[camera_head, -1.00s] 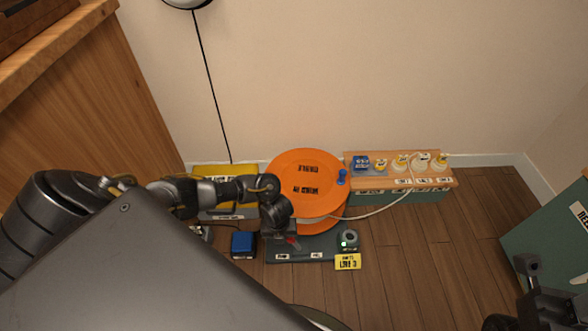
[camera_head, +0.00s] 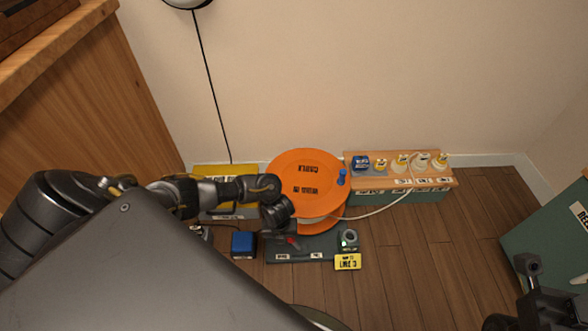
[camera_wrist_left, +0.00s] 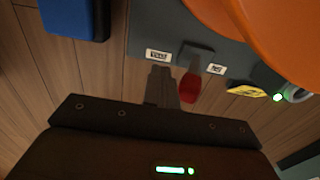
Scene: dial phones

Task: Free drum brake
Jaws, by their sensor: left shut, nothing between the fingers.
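The orange drum (camera_head: 290,172) sits on a dark grey base (camera_head: 318,244), with a blue peg (camera_head: 342,177) at its rim. A red-ended brake lever (camera_head: 292,241) shows at the front of the base. In the left wrist view the red lever end (camera_wrist_left: 190,86) lies between two white labels, below a dark bracket. My left gripper (camera_wrist_left: 160,84) is shut and empty, close to the left of the red end; I cannot tell whether they touch. Its tips are hard to make out in the head view. My right gripper (camera_head: 532,285) is at the bottom right, far from the drum, its jaw state unclear.
A blue box (camera_head: 243,244) stands left of the base. A round device (camera_head: 348,240) and a yellow tag (camera_head: 347,261) are at its right. A shelf (camera_head: 436,182) with several plugs stands behind right, joined by a white cable (camera_head: 380,209).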

